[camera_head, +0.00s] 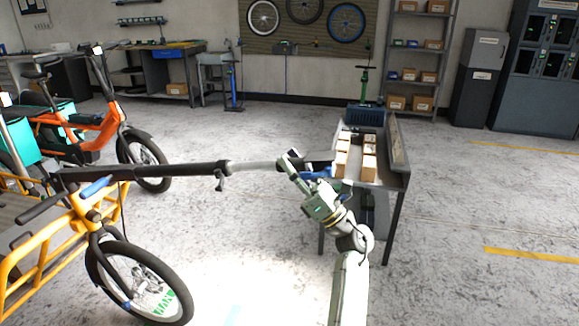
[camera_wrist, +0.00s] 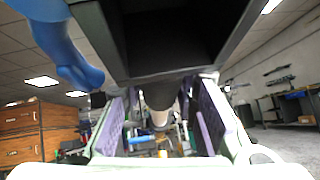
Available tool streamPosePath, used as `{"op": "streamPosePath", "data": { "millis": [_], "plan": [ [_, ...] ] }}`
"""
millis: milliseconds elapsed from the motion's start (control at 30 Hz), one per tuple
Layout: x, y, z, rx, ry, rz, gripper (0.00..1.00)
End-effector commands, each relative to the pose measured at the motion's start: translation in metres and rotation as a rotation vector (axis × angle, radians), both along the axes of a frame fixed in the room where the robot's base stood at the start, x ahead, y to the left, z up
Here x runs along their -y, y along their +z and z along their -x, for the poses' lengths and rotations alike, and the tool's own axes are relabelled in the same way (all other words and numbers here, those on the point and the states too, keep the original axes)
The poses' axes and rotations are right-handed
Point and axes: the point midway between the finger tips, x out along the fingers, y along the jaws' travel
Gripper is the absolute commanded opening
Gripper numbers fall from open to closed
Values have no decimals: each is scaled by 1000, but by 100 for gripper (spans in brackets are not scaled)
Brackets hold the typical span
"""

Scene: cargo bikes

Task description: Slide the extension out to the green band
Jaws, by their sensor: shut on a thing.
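A long telescoping arm runs across the head view, with a black outer tube (camera_head: 170,171) at left and a light grey extension (camera_head: 256,166) at right. A collar with a small lever (camera_head: 220,182) sits where they meet. My gripper (camera_head: 293,162) is shut on the extension near its far right end. In the wrist view, a dark tube (camera_wrist: 160,95) lies between the fingers of my gripper (camera_wrist: 168,120). A dark block (camera_wrist: 165,40) and a blue part (camera_wrist: 68,50) show above it. I cannot make out a green band on the extension; the fingers hide part of it.
A metal bench (camera_head: 395,176) with several cardboard boxes stands right behind my gripper. A yellow cargo bike (camera_head: 60,240) stands at left under the arm, an orange one (camera_head: 85,128) behind. The floor at right is clear.

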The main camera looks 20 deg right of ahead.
Motion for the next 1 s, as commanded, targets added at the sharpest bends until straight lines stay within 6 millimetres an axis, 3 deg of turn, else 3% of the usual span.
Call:
{"op": "streamPosePath", "data": {
  "millis": [267, 633, 800, 1000],
  "plan": [
    [48, 4, 34, 8, -5, 1, 0],
    [129, 25, 89, 6, -4, -1, 0],
    [152, 32, 104, 7, -3, -2, 0],
    [164, 37, 113, 5, 1, -3, 0]
  ]
}}
